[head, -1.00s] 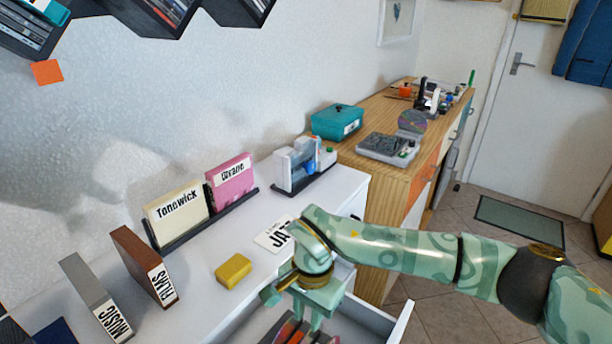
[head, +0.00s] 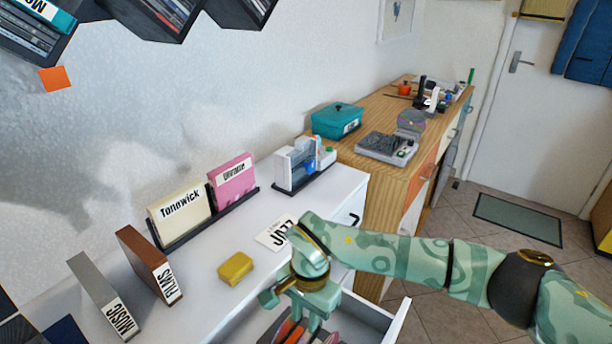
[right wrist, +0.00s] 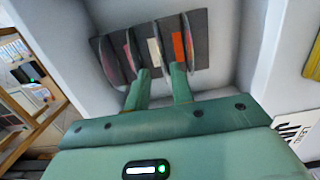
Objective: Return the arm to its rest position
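My right arm comes in from the right in the head view, its green gripper (head: 302,312) pointing down over an open white drawer (head: 372,318). In the right wrist view the two fingers (right wrist: 160,88) stand apart with a gap between them, and nothing is clearly held. The discs also show partly below the gripper in the head view (head: 288,332). My left gripper is not in view.
On the white cabinet top lie a JAZZ card (head: 274,236) and a yellow block (head: 236,268). FILMS (head: 148,262) and MUSIC (head: 98,292) dividers stand at left. A wooden sideboard (head: 385,170) stands beyond.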

